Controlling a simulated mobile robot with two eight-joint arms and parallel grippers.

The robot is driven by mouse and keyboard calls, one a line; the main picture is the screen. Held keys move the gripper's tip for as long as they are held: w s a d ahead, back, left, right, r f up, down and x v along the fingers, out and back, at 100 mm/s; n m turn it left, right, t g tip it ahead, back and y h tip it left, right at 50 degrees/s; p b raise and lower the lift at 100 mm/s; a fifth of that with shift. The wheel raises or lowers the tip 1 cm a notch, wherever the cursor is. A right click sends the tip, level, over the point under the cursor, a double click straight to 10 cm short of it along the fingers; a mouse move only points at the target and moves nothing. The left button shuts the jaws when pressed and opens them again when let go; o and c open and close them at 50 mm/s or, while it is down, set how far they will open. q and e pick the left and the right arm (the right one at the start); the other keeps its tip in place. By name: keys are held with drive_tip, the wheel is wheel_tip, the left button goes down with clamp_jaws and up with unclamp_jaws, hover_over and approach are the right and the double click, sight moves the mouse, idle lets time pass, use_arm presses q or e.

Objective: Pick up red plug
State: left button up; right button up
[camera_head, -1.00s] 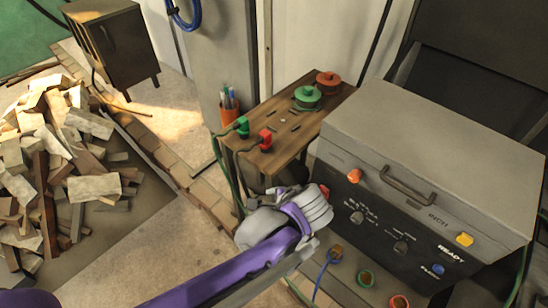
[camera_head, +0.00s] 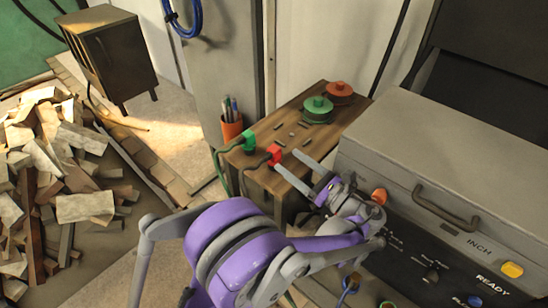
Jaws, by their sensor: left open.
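The red plug (camera_head: 271,158) sits at the front left edge of the small wooden table (camera_head: 262,180), with a dark cable at its side. A green plug (camera_head: 249,141) with a green cable is just behind it to the left. My left gripper (camera_head: 291,168) is open, its two long grey fingers pointing up and left at the table's front edge. The fingertips are close to the red plug, to its right; I cannot tell whether they touch it. My right gripper is not in view.
Green (camera_head: 317,108) and red (camera_head: 339,91) round spools stand on the table's far part. An orange pen cup (camera_head: 232,128) is at its left. A grey machine box (camera_head: 430,170) with a handle stands close on the right. A wood pile (camera_head: 60,170) lies left.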

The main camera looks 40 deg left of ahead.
sight(278, 152)
use_arm(q)
drive_tip(key=a, duration=0.4)
drive_tip(key=w+a+r, duration=0.1)
drive_tip(key=a, duration=0.2)
clamp_jaws()
idle(0.3)
